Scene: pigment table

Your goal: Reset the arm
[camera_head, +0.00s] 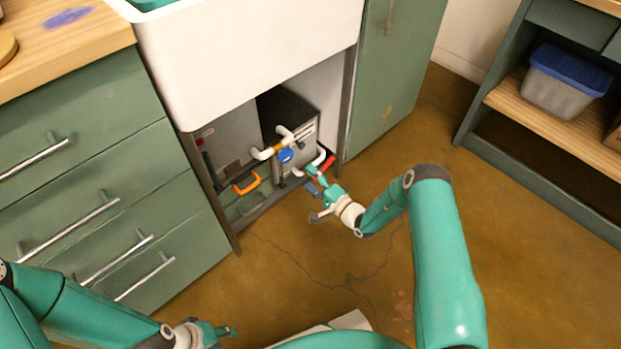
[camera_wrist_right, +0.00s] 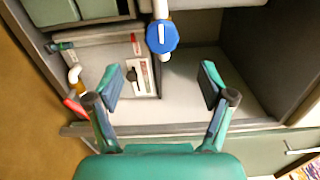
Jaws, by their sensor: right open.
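My right gripper (camera_head: 315,202) is in front of the open cabinet under the white sink (camera_head: 255,60). In the right wrist view the right gripper (camera_wrist_right: 162,82) is open, its two fingers well apart with nothing between them. A blue valve knob (camera_wrist_right: 162,37) on a white pipe lies beyond the fingertips; it also shows in the head view (camera_head: 286,156). The gripper appears apart from the knob and pipes. My left gripper (camera_head: 218,333) is low in the head view, near the bottom edge, away from the cabinet; whether its fingers are open cannot be made out.
The cabinet holds white pipes (camera_head: 262,153), a dark box (camera_head: 290,113), an orange handle (camera_head: 246,183) and a red handle (camera_head: 327,163). Green drawers (camera_head: 100,160) stand left. Open floor (camera_head: 530,250) lies right, before a shelf with a blue-lidded bin (camera_head: 563,82).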

